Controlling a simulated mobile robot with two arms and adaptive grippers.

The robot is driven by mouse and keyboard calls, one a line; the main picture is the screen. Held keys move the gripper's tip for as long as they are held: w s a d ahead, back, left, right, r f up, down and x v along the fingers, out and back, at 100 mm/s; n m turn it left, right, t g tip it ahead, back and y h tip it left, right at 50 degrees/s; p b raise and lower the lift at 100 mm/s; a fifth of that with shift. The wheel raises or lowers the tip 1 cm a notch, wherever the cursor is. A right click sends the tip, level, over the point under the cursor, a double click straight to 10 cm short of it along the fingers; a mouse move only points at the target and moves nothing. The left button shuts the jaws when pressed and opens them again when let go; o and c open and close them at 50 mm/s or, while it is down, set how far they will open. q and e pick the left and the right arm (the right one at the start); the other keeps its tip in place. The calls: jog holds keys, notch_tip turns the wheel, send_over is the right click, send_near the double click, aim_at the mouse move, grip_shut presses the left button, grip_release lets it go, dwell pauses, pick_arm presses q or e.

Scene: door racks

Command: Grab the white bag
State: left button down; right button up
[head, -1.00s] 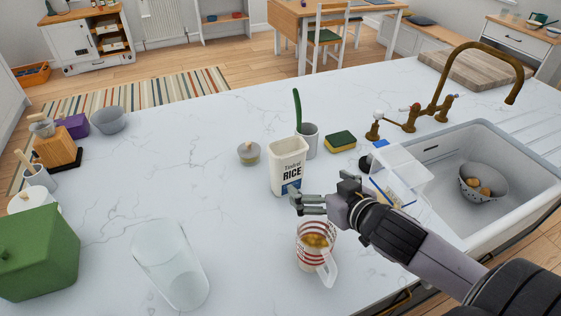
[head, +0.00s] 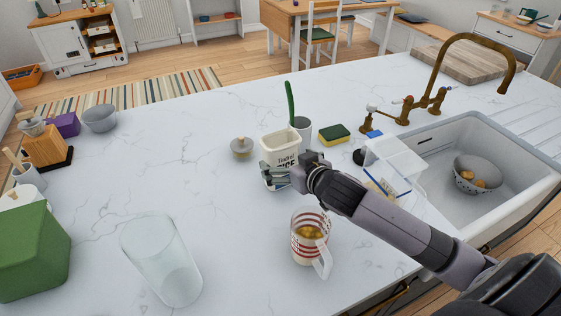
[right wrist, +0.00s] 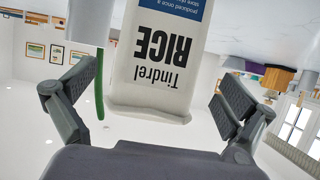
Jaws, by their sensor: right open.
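The white bag (head: 280,144) is labelled "Tindrel RICE" and stands upright on the marble counter. My right gripper (head: 275,177) is in front of its lower part and hides some of the label. In the right wrist view the bag (right wrist: 155,60) appears upside down, between the two spread fingers of the right gripper (right wrist: 150,105). The fingers are open, with a gap visible on each side of the bag. My left gripper is not in view.
A measuring jug (head: 308,238) stands just below my right arm. A grey cup with a green utensil (head: 302,128), a small lidded jar (head: 242,148) and a sponge (head: 334,133) are near the bag. A clear container (head: 393,165) is by the sink (head: 440,150). The counter's left middle is clear.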

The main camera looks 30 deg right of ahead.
jog(key=x, duration=0.2)
jog(key=p+x, duration=0.1)
jog(key=x, duration=0.1)
jog(key=shift+w+d+f, duration=0.15)
jog(key=shift+w+f, duration=0.15)
jog(key=shift+f, duration=0.1)
jog(key=shift+c, duration=0.8)
jog(key=shift+r, duration=0.1)
jog(key=c, duration=1.4)
jog(key=shift+r, duration=0.1)
